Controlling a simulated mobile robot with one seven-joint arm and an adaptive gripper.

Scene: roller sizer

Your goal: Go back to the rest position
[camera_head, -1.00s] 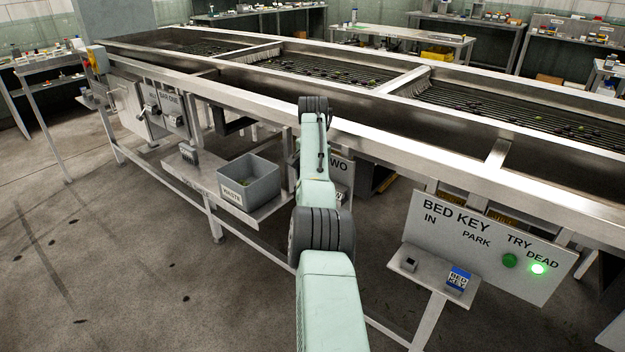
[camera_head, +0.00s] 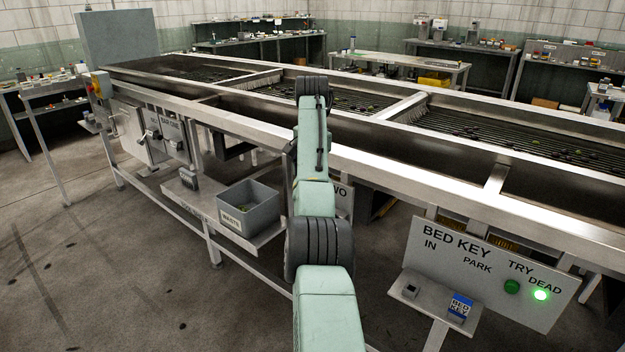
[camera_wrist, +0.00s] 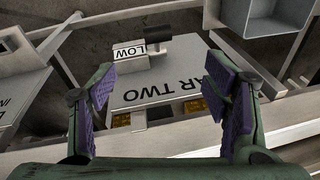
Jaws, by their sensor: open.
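My gripper (camera_wrist: 163,95) shows in the wrist view with its two purple-padded fingers spread apart and nothing between them. The panel appears upside down or tilted in this view. In the head view my green arm reaches forward toward the sizer's front rail, and the gripper itself is hidden behind the arm.
The long steel roller sizer (camera_head: 400,172) spans the view, with small fruit on its rollers. A grey waste bin (camera_head: 250,208) stands on a low shelf. The bed key panel (camera_head: 485,262) has a lit green lamp (camera_head: 541,295). A blue-labelled bed key (camera_head: 460,307) sits on its ledge. Open floor lies left.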

